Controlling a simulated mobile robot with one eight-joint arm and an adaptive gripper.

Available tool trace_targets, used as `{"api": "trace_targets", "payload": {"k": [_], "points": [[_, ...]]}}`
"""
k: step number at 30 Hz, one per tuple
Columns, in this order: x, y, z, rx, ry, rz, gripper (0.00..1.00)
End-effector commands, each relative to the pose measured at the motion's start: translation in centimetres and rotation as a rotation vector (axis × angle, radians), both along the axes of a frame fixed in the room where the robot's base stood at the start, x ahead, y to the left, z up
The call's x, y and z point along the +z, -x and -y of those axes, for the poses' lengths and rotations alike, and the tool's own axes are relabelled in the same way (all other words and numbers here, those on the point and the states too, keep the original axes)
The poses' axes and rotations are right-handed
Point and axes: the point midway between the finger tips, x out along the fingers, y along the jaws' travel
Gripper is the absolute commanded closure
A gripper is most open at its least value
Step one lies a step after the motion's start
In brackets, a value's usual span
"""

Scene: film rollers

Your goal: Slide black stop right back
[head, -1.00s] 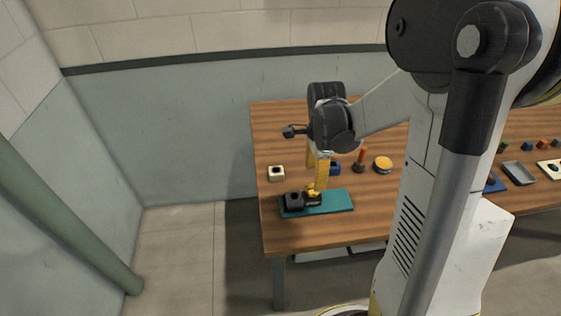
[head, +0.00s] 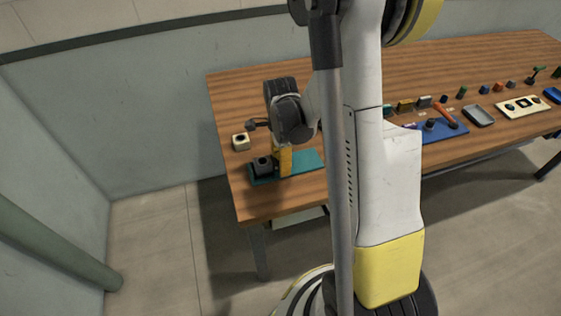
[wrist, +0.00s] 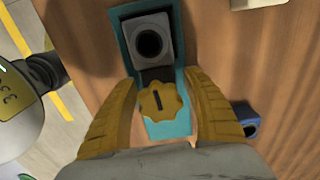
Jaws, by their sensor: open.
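The wrist view shows the block (wrist: 150,40) at the far end of the teal base (wrist: 168,130). A dark strip runs from it toward a scalloped yellow knob (wrist: 162,103) with a dark slot. My gripper (head: 281,172) is over the base, just right of the block. In the wrist view, my gripper's yellow fingers (wrist: 161,78) are open on both sides of the knob, apparently apart from it.
A cream block with a hole (head: 241,142) stands behind the base, near the table's left edge. A blue part (wrist: 246,118) lies close to my right finger. A blue board (head: 440,131), a grey tray (head: 479,116) and small parts lie farther right.

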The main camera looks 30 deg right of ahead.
Motion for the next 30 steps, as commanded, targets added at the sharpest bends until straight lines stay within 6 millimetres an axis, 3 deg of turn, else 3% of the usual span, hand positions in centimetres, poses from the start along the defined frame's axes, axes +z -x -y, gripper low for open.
{"api": "trace_targets", "payload": {"k": [3,4,9,18,27,30], "points": [[0.0,0.0,0.0,0.000,0.000,0.000,0.42],[0.0,0.0,0.0,0.000,0.000,0.000,0.47],[0.0,0.0,0.0,0.000,0.000,0.000,0.99],[0.0,0.2,0.6,-0.002,0.000,0.000,1.00],[0.0,2.0,7.1,-0.006,0.000,0.000,1.00],[0.0,2.4,8.5,-0.003,0.000,0.000,1.00]]}}
